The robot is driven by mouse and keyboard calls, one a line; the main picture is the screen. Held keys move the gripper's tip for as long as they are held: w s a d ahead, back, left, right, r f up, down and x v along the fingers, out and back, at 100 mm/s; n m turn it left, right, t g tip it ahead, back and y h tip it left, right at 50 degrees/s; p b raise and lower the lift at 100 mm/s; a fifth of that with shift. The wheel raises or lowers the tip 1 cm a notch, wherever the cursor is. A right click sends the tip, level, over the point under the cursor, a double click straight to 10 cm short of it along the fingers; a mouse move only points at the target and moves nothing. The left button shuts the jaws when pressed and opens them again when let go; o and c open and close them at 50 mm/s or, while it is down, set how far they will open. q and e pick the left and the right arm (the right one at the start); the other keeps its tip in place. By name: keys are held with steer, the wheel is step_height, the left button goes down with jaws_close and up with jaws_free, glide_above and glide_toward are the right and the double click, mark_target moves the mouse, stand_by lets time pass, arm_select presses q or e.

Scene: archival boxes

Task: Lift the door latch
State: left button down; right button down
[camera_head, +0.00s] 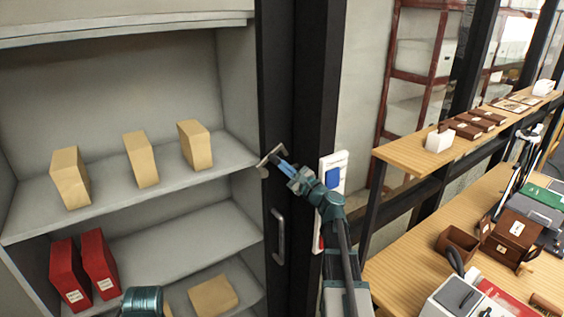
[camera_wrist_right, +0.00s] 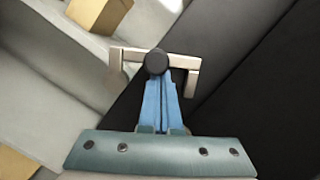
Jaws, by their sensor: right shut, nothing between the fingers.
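The door latch (camera_head: 266,160) is a small pale metal piece on the dark upright door edge (camera_head: 277,85), above a vertical metal handle (camera_head: 278,238). In the right wrist view the latch (camera_wrist_right: 190,62) is a bracket-shaped bar with a round dark knob (camera_wrist_right: 156,61) at its middle. My right gripper (camera_head: 281,163) is shut and empty, with its blue fingertips at the latch. In the wrist view the blue fingers (camera_wrist_right: 159,82) lie together and end just below the knob, partly overlapped by it; I cannot tell whether they touch. My left gripper's fingers are not in view.
Open shelves at left hold tan boxes (camera_head: 141,160) and red boxes (camera_head: 68,272). A wooden desk (camera_head: 400,255) with boxes and a shelf (camera_head: 405,152) stand at right.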

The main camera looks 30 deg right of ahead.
mark_target(277, 162)
steer(key=n, duration=0.1)
steer(key=a+r+n+p, duration=0.1)
steer(key=n, duration=0.1)
steer(key=n+g+y+p, duration=0.1)
steer(key=shift+s+a+r, duration=0.1)
steer(key=shift+a+r, duration=0.15)
steer(key=shift+r, duration=0.05)
steer(key=n, duration=0.1)
steer(key=n+p, duration=0.1)
steer(key=a+n, duration=0.1)
steer(key=shift+a+r+g+p, duration=0.1)
steer(key=shift+r+g+p, duration=0.2)
steer(key=shift+p, duration=0.1)
steer(key=n, duration=0.1)
steer(key=a+n+p, duration=0.1)
steer(key=shift+s+a+n+g+y, duration=0.1)
steer(key=shift+n+g+y, duration=0.2)
steer(key=shift+g, duration=0.1)
steer(key=shift+a+n, duration=0.25)
steer(key=shift+n, duration=0.05)
steer(key=shift+a+f, duration=0.1)
steer(key=shift+a, duration=0.05)
steer(key=shift+a, duration=0.1)
